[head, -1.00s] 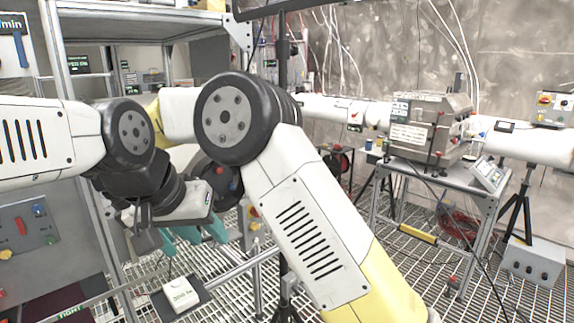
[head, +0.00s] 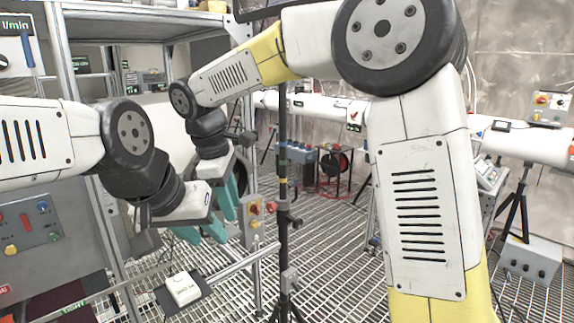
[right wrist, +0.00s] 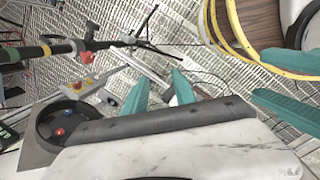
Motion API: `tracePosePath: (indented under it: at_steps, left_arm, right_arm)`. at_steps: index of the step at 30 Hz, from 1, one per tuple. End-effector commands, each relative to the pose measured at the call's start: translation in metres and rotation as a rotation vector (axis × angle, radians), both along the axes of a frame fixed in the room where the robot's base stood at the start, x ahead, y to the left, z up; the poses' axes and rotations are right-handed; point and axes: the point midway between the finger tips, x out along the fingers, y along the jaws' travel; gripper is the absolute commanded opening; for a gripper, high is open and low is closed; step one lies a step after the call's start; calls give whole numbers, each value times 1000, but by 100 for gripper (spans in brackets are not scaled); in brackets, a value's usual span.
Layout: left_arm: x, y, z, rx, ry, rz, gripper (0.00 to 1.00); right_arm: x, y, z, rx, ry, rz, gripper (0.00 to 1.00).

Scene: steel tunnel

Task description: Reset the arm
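My right arm comes in from the right with its elbow high. Its forearm reaches left across the upper middle of the head view. My right gripper (head: 233,203) hangs down with its teal fingers apart and nothing between them. The same fingers show apart in the right wrist view (right wrist: 160,92). My left gripper (head: 205,235) is lower and a little to the left, also with teal fingers apart and empty. The two grippers look close together; whether they touch is unclear. Teal fingers at the right edge of the right wrist view (right wrist: 288,108) look like my left gripper's.
A small white device (head: 183,288) lies on a dark plate below my grippers. A box with red and yellow buttons (head: 253,215) is beside a black upright pole (head: 283,180). A grey control panel (head: 35,228) is at left. Bare grating floor (head: 325,240) lies right of the pole.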

Motion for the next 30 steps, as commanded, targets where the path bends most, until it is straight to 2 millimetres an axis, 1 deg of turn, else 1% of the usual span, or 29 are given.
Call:
tracePosePath:
  at_steps: [1, 4, 5, 6, 8, 9, 12, 15, 18, 21, 25, 30]
  left_arm:
    - [0, 0, 0, 0, 0, 0, 36]
    - [0, 0, 0, 0, 0, 0, 36]
    - [0, 0, 0, 0, 0, 0, 36]
    - [0, 0, 0, 0, 0, 0, 36]
    - [0, 0, 0, 0, 0, 0, 36]
    - [0, 0, 0, 0, 0, 0, 36]
    - [0, 0, 0, 0, 0, 0, 36]
    - [0, 0, 0, 0, 0, 0, 36]
    - [0, 0, 0, 0, 0, 0, 36]
    - [0, 0, 0, 0, 0, 0, 36]
    - [0, 0, 0, 0, 0, 0, 36]
    - [0, 0, 0, 0, 0, 0, 36]
  right_arm:
    - [-1, -30, 12, 44, -21, -89, 33]
    - [-11, -78, 25, 136, -53, -265, 33]
    - [-14, -92, 28, 166, -63, -321, 33]
    - [-20, -110, 32, 205, -77, -392, 33]
    - [-30, -135, 36, 264, -97, -501, 33]
    - [-38, -151, 37, 304, -111, -574, 33]
    - [-59, -188, 38, 407, -147, -758, 33]
    - [-83, -219, 35, 515, -181, -942, 33]
    - [-105, -242, 29, 617, -216, -1106, 33]
    - [-122, -256, 22, 701, -242, -1230, 33]
    - [-134, -265, 16, 769, -262, -1329, 33]
    - [-138, -268, 13, 794, -268, -1364, 33]
